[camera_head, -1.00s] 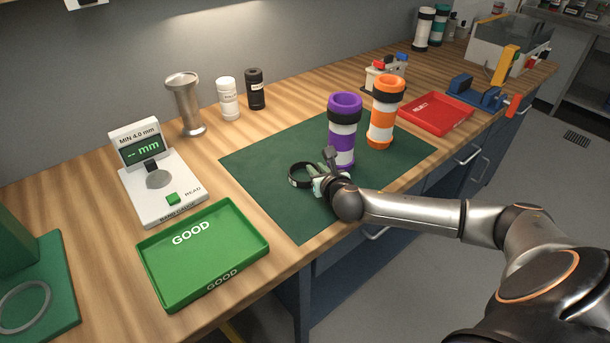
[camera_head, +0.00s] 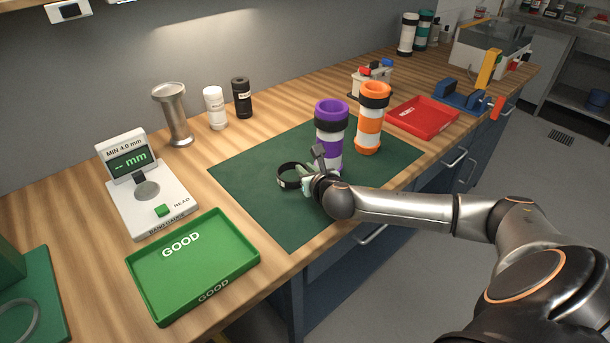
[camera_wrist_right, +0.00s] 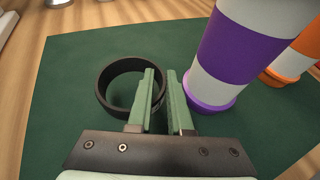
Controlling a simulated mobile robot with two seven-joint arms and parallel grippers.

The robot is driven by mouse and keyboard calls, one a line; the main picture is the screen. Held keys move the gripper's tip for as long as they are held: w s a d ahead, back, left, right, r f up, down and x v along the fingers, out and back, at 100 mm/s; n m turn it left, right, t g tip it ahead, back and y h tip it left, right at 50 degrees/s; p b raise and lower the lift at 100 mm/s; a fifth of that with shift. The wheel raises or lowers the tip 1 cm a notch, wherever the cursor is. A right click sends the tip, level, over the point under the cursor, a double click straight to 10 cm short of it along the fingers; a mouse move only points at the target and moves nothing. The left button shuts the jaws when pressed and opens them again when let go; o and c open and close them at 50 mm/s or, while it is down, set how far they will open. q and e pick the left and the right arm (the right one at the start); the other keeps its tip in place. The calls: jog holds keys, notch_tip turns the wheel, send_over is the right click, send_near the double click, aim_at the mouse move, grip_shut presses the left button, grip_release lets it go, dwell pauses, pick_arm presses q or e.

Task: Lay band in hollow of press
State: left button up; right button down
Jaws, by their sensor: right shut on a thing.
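The band, a black ring (camera_head: 287,176), is at the green mat beside the purple and white tube (camera_head: 331,118). It also shows in the right wrist view (camera_wrist_right: 103,88). My right gripper (camera_head: 309,179) is shut on the band's right side, with its green fingers (camera_wrist_right: 163,88) on either side of the wall. I cannot tell whether the band touches the mat. A blue device with a yellow lever (camera_head: 487,70) and a red handle, which looks like the press, stands at the far right of the bench. Its hollow is too small to make out. My left gripper is not in view.
An orange and white tube (camera_head: 369,131) stands behind the purple one. A red tray (camera_head: 424,133) lies between the tubes and the blue device. A gauge (camera_head: 180,211) and a green GOOD tray (camera_head: 205,263) are at left. The mat's front left (camera_head: 275,220) is clear.

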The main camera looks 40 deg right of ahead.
jog(key=s+a+r, duration=0.4)
jog(key=s+r, duration=0.7)
jog(key=s, duration=0.3)
jog(key=w+a+r+n+y+p, duration=0.1)
jog(key=w+a+r+y, duration=0.1)
jog(key=a+r, duration=0.3)
jog(key=w+a+r+n+y, duration=0.2)
jog(key=a+r, duration=0.3)
jog(key=a, duration=0.5)
jog(key=shift+w+a+n+t+p, duration=0.3)
jog(key=shift+w+a+t+p, duration=0.1)
jog(key=shift+w, duration=0.45)
